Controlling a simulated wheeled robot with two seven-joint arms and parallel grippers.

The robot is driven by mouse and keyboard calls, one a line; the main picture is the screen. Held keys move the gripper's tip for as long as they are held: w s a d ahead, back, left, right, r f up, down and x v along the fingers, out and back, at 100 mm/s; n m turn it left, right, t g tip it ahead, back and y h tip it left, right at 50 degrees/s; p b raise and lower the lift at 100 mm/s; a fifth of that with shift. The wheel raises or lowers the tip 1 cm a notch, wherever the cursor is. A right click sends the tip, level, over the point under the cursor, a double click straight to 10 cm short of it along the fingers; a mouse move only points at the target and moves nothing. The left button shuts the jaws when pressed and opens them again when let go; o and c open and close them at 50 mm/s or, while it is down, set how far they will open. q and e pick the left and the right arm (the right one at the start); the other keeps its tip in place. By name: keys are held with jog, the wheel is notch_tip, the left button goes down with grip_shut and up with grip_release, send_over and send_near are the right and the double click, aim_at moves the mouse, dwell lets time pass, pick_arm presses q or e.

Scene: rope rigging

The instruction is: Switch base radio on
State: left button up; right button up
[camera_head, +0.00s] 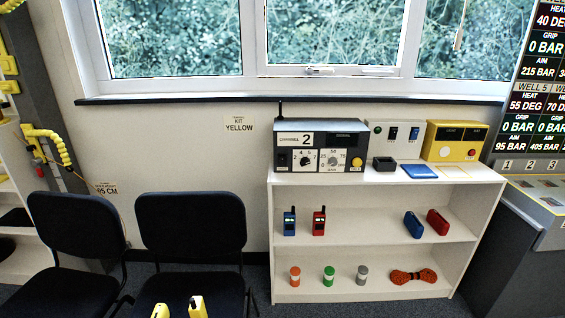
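The base radio (320,147) is a grey box with a short black antenna, standing on top of the white shelf unit at its left end. The switch position is too small to tell. The yellow fingertips of my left gripper (179,308) show at the bottom edge, apart and empty, far below and left of the radio. My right gripper is out of view.
The white shelf unit (375,190) also bears a light grey switch box (393,138), a yellow box (454,142) and a black open holder (384,164). Two dark chairs (190,225) stand left. A slanted console (540,200) stands right.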

pick_arm(q)
grip_shut()
dwell(1.2)
